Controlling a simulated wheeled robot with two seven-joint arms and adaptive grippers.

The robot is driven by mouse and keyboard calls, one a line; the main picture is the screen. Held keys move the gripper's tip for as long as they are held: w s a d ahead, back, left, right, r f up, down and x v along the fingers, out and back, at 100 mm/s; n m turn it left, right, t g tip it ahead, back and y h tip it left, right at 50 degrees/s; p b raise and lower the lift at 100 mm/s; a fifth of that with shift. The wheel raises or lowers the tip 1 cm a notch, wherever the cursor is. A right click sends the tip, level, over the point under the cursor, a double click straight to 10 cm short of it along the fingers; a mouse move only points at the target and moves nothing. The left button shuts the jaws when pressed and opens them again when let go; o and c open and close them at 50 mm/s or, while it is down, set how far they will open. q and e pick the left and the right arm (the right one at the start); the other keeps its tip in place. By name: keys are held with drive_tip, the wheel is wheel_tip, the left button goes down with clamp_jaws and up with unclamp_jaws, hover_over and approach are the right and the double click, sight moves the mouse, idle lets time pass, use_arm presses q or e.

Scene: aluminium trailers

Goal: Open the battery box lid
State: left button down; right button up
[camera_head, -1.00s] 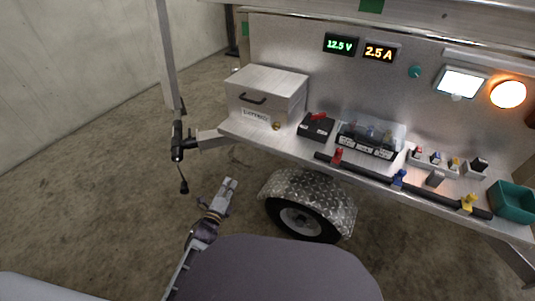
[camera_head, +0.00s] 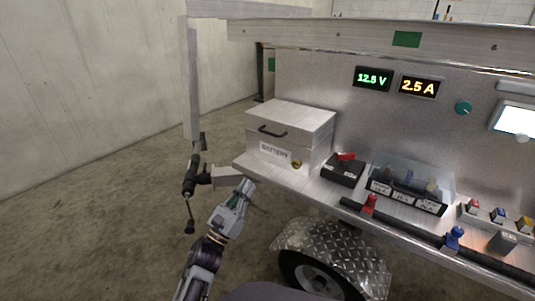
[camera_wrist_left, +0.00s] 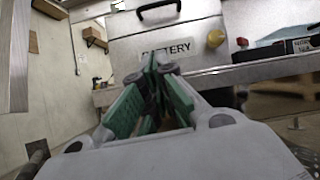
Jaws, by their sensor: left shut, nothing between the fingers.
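The battery box (camera_head: 282,150) is a metal box on the left end of the trailer shelf, with a "BATTERY" label on its front. Its lid (camera_head: 292,116) is down, with a dark handle (camera_head: 271,131) on the front edge. A brass knob (camera_head: 297,163) sits at the front right. The box also shows ahead in the left wrist view (camera_wrist_left: 206,50), with the handle (camera_wrist_left: 158,10) at the top. My left gripper (camera_head: 246,186) is shut and empty, below and in front of the box, apart from it. Its green-padded fingers (camera_wrist_left: 153,70) meet in the wrist view. My right gripper is not in view.
A black switch box (camera_head: 343,170) and a clear-covered fuse block (camera_head: 408,188) stand right of the battery box. A dark bar with red and blue handles (camera_head: 405,225) runs along the shelf front. A jack (camera_head: 191,178) stands at left; the wheel fender (camera_head: 335,255) is below.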

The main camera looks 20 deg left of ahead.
sight(274, 131)
use_arm(q)
drive_tip(key=shift+s+d+r+m+h, duration=0.1)
drive_tip(key=shift+s+r+m+h, duration=0.05)
drive_tip(key=shift+r+m+h, duration=0.45)
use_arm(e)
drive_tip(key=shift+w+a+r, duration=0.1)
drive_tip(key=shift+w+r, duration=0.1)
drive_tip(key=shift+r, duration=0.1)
